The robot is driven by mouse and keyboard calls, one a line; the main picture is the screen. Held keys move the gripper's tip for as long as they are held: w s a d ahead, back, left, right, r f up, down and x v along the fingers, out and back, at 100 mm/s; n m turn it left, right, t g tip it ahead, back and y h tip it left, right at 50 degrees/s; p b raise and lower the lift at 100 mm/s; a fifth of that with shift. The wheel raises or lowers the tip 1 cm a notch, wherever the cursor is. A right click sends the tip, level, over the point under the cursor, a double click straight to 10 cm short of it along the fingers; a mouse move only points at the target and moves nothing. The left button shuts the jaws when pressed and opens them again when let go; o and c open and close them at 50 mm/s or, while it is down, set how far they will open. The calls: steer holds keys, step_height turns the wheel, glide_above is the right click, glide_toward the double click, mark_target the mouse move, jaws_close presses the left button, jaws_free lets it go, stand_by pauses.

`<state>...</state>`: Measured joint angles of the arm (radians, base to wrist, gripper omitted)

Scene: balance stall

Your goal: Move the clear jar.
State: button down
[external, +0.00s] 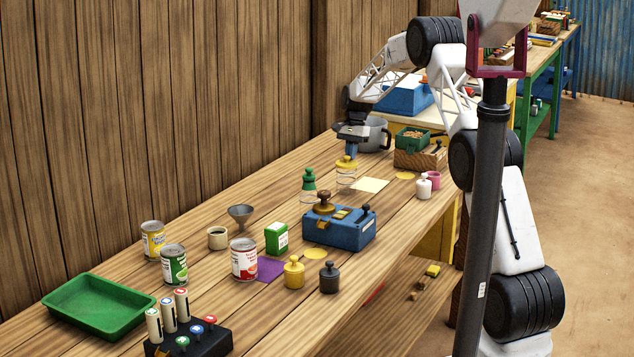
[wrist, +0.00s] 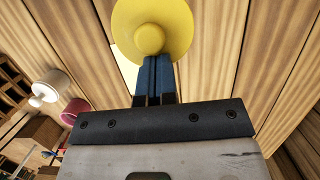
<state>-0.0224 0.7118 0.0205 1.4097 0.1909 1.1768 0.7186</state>
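A clear jar with a yellow knobbed lid (external: 346,164) stands upright on the wooden table, under my gripper. In the wrist view the round yellow lid (wrist: 150,20) fills the top middle, its knob just beyond my fingertips. My gripper (external: 351,155) points down over the lid; in the wrist view its blue fingers (wrist: 155,60) are together, with nothing visible between them. Whether the tips touch the knob I cannot tell. A second clear jar with a green lid (external: 308,184) stands to the left of the yellow-lidded one.
A blue box with a brown knob (external: 340,228) stands in front of the jars. A pale yellow sheet (external: 369,184) lies to their right, with a white bottle (external: 424,187) and pink cup (external: 433,179) beyond. A grey pot (external: 376,136) stands behind. The plank wall runs along the left.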

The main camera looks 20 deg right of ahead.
mark_target(340, 166)
steer(key=s+a, duration=0.7)
steer(key=shift+s, duration=0.2)
steer(key=shift+a+f, duration=0.1)
steer(key=shift+a, duration=0.05)
stand_by(0.4)
steer(key=w+d, duration=0.3)
steer(key=v, duration=1)
